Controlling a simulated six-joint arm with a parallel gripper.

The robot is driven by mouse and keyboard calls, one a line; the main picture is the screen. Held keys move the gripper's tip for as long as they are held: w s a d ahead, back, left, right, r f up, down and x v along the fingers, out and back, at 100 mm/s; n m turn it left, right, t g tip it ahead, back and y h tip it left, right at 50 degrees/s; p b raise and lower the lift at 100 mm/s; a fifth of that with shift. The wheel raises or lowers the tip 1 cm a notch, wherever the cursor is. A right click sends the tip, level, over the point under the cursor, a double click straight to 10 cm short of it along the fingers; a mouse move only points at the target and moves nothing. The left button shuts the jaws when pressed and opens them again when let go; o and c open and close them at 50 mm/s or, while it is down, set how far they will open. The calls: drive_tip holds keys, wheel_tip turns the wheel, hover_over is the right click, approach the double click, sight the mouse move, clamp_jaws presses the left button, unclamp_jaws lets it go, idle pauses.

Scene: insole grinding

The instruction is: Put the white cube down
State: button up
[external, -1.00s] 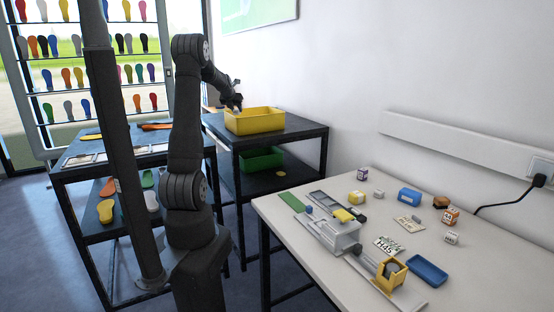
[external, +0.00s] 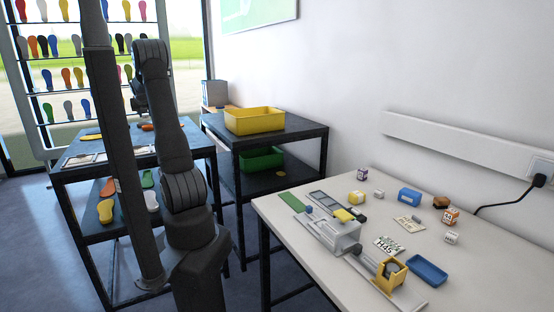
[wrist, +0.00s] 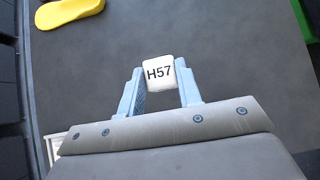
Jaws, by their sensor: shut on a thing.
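The white cube (wrist: 159,76), marked "H57", sits between the two pale blue fingers of my gripper (wrist: 160,70) in the wrist view. The gripper is shut on it. Below it in that view is a dark grey surface (wrist: 85,80); whether the cube touches it cannot be told. In the external view my gripper (external: 140,102) is small and partly hidden by the dark post and my arm, over or near the left dark table (external: 62,172). The cube cannot be made out there.
A yellow insole (wrist: 66,12) and a green thing (wrist: 306,16) show at the wrist view's upper edges. A yellow bin (external: 253,121) stands on the middle dark table. The white table (external: 330,280) at right holds several small blocks, trays and a fixture.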

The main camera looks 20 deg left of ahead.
drive_tip(key=s+a+f, duration=0.1)
drive_tip(key=s+a, duration=0.1)
approach(146, 143)
drive_tip(key=w+a, duration=0.1)
drive_tip(key=w+a+r, duration=0.1)
drive_tip(key=shift+w+a+r, duration=0.1)
drive_tip(key=shift+w+r, duration=0.05)
drive_tip(key=shift+w, duration=0.25)
drive_tip(key=shift+f, duration=2.05)
drive_tip(key=shift+f, duration=0.1)
drive_tip(key=o, duration=0.9)
drive_tip(key=shift+s+r, duration=0.1)
drive_tip(key=shift+r, duration=0.2)
drive_tip(key=v, duration=1.1)
drive_tip(key=shift+s+d+r, duration=0.1)
drive_tip(key=shift+d+r, duration=0.05)
drive_tip(key=shift+d, duration=0.2)
